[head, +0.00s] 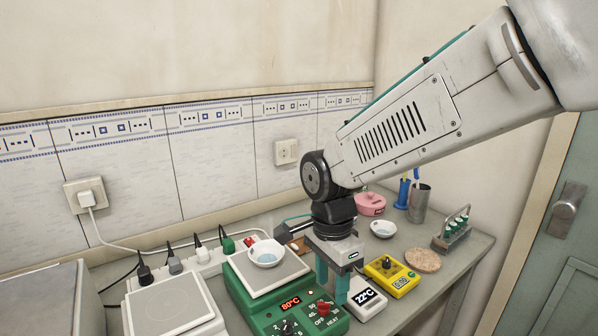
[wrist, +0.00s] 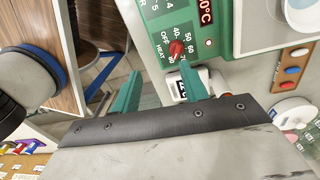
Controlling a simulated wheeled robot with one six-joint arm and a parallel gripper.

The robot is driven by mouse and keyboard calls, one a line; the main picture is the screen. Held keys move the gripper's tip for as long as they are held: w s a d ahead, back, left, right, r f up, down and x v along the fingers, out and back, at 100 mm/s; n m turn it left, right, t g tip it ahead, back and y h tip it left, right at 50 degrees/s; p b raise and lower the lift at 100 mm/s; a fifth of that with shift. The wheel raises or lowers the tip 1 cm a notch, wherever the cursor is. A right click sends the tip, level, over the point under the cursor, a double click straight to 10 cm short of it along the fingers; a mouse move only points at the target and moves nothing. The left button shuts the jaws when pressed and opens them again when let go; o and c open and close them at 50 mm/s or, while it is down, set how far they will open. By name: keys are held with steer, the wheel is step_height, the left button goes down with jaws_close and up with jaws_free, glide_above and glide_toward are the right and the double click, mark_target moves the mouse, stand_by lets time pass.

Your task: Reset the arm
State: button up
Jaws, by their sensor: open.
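My gripper (head: 333,287) hangs at the end of my arm in the head view, pointing down with its teal fingers apart and nothing seen between them. It is just right of the green hot plate (head: 262,305), beside the white 22 °C meter (head: 367,300). In the wrist view the two fingers of my gripper (wrist: 160,92) are spread. The hot plate (wrist: 215,28) shows beyond them, with its red knob (wrist: 177,48). Its display reads 80 °C in the head view. A white bowl (head: 266,253) with pale blue liquid sits on its top plate.
A balance (head: 170,308) and power strip (head: 197,262) are left. The tiled wall is behind.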

steer(key=s+d+r+n+t, duration=0.1)
steer(key=s+d+r+n, duration=0.3)
steer(key=s+d, duration=0.5)
steer(key=s+d+r+n+t, duration=0.1)
steer(key=s+d+r+n, duration=0.2)
steer(key=s+d+n, duration=0.5)
steer(key=shift+s+d+r, duration=0.35)
steer(key=shift+d, duration=1.3)
